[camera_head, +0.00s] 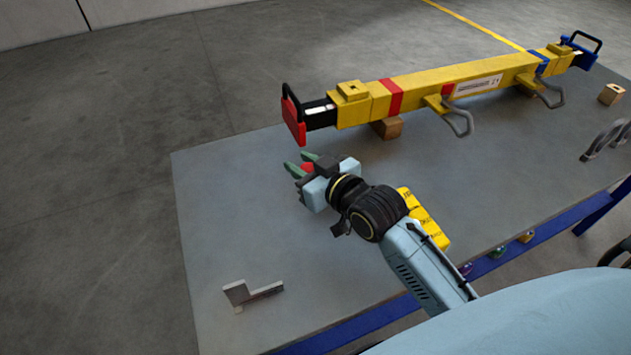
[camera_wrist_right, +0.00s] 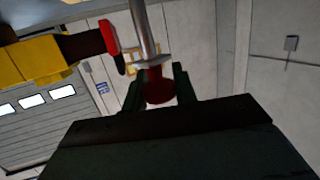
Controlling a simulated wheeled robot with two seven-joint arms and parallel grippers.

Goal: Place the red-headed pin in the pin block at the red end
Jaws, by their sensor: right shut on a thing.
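My right gripper (camera_head: 301,171) is above the left part of the grey table. It is shut on the red-headed pin, whose red head (camera_head: 308,168) shows between the green fingers. In the right wrist view the red head (camera_wrist_right: 159,88) sits between the fingers, and a grey metal shank (camera_wrist_right: 144,35) extends away from it. The yellow beam (camera_head: 440,83) lies across the back of the table. Its red end (camera_head: 293,118) is just behind and left of my right gripper, apart from it. A yellow block (camera_head: 352,91) sits on the beam near that end. My left gripper is not visible.
The beam rests on a wooden block (camera_head: 387,128), and its blue end (camera_head: 580,55) is at the far right. A grey angled bracket (camera_head: 252,293) lies at the table's front left. Another wooden block (camera_head: 611,94) stands at the right. The table (camera_head: 230,200) is clear left of my gripper.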

